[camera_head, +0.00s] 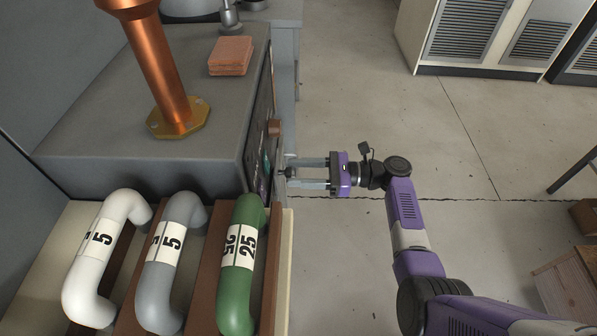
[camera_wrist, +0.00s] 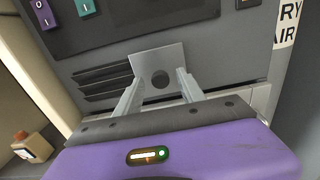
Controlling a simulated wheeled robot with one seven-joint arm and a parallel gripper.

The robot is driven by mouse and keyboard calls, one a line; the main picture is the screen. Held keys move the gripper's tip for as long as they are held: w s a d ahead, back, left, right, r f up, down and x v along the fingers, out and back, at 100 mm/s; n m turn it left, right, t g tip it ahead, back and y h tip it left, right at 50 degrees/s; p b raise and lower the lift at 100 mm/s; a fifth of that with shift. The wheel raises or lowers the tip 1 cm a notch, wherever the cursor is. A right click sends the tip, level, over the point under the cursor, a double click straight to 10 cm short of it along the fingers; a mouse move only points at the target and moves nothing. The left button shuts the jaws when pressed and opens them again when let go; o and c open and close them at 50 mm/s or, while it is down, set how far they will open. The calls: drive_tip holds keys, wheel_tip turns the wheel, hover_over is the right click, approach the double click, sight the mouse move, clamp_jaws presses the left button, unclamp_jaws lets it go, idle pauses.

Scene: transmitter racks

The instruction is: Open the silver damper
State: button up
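The silver damper (camera_wrist: 157,60) shows in the wrist view as a light grey plate with a dark round hole, in front of a dark grey panel with horizontal slots. In the head view I cannot make it out clearly at the cabinet's side. My gripper (camera_wrist: 160,82) has its two fingers apart, with the tips near the lower left and lower right edges of the plate. I cannot tell whether they touch it. In the head view my gripper (camera_head: 287,172) points left at the side of the grey cabinet, with a gap between its fingers.
The grey cabinet (camera_head: 110,150) carries a copper pipe (camera_head: 165,75) and a reddish stack (camera_head: 230,55). White, grey and green curved handles (camera_head: 240,265) stand in front. Purple and teal switches (camera_wrist: 84,8) sit upper left in the wrist view. Floor (camera_head: 370,100) right of the cabinet is clear.

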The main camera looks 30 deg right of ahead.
drive_tip(key=v, duration=0.7)
drive_tip(key=shift+s+d+p, duration=0.25)
drive_tip(key=shift+d+p, duration=0.05)
idle(0.5)
